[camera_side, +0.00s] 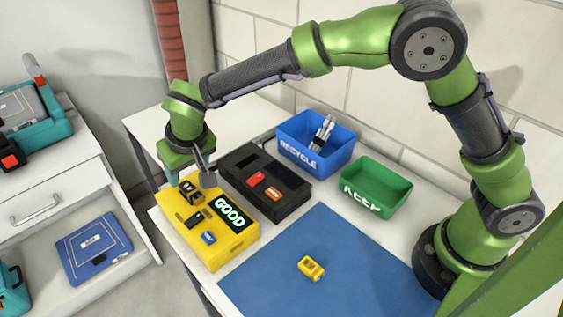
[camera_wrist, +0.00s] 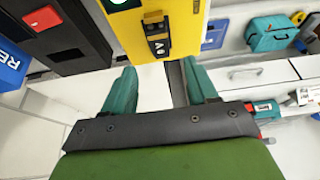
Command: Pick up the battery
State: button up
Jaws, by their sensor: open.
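A black battery-like block with a yellow band (camera_side: 190,191) sits on the yellow tester box (camera_side: 232,242) near its back-left end; in the wrist view the block (camera_wrist: 157,35) stands ahead of the fingers. The tester's screen reads GOOD (camera_side: 231,213). My gripper (camera_side: 190,178) is open over that end of the box, with teal fingers on either side of the block in the side view. In the wrist view my gripper (camera_wrist: 160,75) has nothing between its fingers. A small yellow block, perhaps another battery (camera_side: 311,268), lies on the blue mat (camera_side: 335,235).
A black case (camera_side: 240,157) with red and orange blocks stands behind the tester. A blue RECYCLE bin (camera_side: 335,155) holds grey cylinders. A green bin (camera_side: 400,180) looks empty. A dark piece (camera_side: 195,219) and blue piece (camera_side: 208,237) are on the tester. The mat is mostly clear.

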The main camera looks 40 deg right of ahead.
aim_at(187, 186)
jog(key=shift+x, duration=2.95)
jog(key=shift+s, duration=0.1)
grip_shut()
